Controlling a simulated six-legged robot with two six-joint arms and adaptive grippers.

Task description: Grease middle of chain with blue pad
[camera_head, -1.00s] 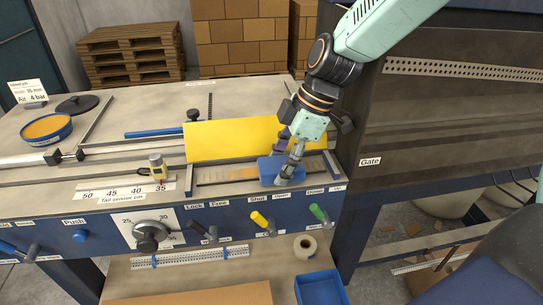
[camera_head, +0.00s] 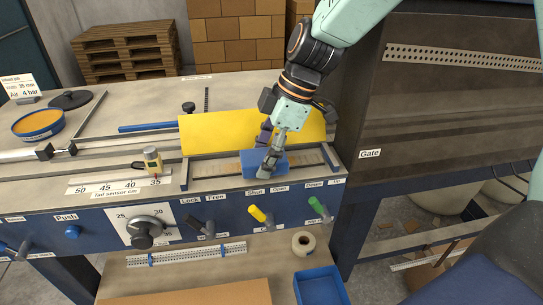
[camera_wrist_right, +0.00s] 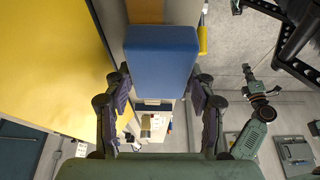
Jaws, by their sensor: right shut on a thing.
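My right gripper (camera_head: 268,152) is shut on the blue pad (camera_head: 258,165). The pad is a blue block that sits at the chain (camera_head: 225,168), a strip in a slot along the front of the bench, near its middle. Brown chain shows to the left and right of the pad; whether the pad touches it is hidden. In the right wrist view the pad (camera_wrist_right: 161,55) lies between the two fingers. A raised yellow cover (camera_head: 215,133) stands behind the slot. My left gripper is not in view.
A dark gate housing (camera_head: 440,110) rises at the right. An orange-filled tin (camera_head: 38,125) is at far left.

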